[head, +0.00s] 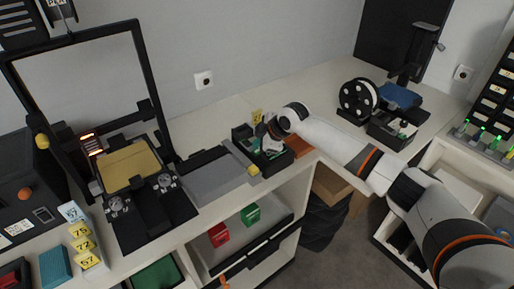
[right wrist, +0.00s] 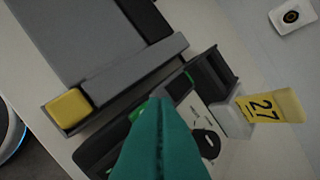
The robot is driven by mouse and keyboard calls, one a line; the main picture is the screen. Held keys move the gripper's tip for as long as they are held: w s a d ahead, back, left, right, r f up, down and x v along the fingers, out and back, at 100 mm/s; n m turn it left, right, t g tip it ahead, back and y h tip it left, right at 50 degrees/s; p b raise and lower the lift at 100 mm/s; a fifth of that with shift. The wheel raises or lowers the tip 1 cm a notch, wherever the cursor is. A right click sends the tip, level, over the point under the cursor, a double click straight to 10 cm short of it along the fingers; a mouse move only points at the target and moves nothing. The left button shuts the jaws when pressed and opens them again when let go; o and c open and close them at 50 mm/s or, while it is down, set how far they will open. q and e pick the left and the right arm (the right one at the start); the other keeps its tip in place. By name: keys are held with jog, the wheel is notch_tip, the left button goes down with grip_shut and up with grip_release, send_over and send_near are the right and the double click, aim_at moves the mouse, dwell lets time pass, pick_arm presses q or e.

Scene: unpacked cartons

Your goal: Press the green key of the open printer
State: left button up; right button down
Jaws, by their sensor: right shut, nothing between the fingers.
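A small black device (head: 284,162), which looks like the open printer, stands on the counter. In the right wrist view it shows a raised dark part (right wrist: 212,72) and a pale panel with a round black knob (right wrist: 207,143). A green patch (right wrist: 136,114), perhaps the green key, shows just beside my teal fingertips and is partly hidden by them. My right gripper (right wrist: 160,104) is shut and empty, directly over the device. I cannot tell whether the fingertips touch it. In the head view the right gripper (head: 266,143) covers much of the device. My left gripper is out of view.
A grey slab (head: 212,176) with a yellow block (head: 254,169) lies left of the device. A yellow tag marked 27 (right wrist: 272,106) stands close beside it. A tall black frame (head: 149,80) rises at left.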

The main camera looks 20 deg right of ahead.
jog(key=shift+r, duration=0.1)
notch_tip(320, 180, up, 5)
jog(key=p, duration=0.4)
jog(key=shift+p, duration=0.35)
dwell(0.6)
